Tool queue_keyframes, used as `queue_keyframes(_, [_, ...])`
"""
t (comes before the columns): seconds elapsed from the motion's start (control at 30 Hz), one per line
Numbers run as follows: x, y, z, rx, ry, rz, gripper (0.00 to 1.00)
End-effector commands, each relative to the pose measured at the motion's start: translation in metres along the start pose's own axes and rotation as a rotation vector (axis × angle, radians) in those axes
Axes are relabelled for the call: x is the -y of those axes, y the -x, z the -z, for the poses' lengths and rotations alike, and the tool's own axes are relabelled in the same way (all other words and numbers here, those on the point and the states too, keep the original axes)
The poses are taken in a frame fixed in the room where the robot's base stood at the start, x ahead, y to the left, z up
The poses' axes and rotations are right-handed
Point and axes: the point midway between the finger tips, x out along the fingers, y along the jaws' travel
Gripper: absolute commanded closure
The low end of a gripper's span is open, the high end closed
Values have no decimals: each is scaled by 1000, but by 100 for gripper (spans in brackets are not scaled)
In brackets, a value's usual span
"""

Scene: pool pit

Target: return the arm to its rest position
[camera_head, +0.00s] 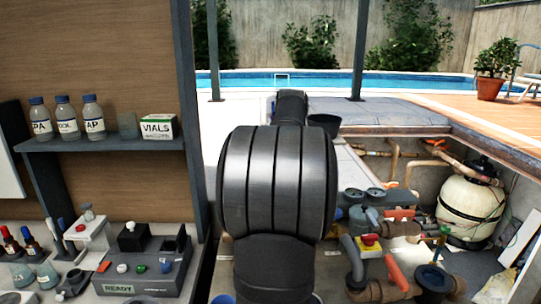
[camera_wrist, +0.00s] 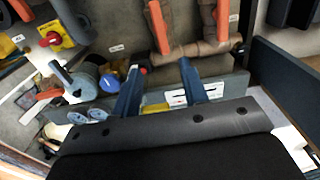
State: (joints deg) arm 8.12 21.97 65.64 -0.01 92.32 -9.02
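My arm (camera_head: 277,185) rises in the middle of the head view as a thick dark grey link and hides what is behind it. My gripper cannot be made out in the head view. In the wrist view its two blue-grey fingers (camera_wrist: 160,68) stand apart with nothing held between them. Beyond the fingertips are brown pipes with orange valve handles (camera_wrist: 157,27). I cannot tell how far the fingers are from them.
The pit holds a cream filter tank (camera_head: 470,207), brown pipes and a red-and-yellow knob (camera_head: 370,240). On the left are a shelf (camera_head: 100,145) with bottles and a vials box (camera_head: 158,127), and a bench device (camera_head: 140,270) marked READY. A post (camera_head: 190,100) stands left of my arm.

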Motion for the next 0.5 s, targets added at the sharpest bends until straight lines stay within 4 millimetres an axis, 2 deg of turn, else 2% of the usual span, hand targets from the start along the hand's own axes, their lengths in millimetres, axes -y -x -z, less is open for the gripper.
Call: queue_keyframes(0.5, [0,-104,-1,4,-1,1,60])
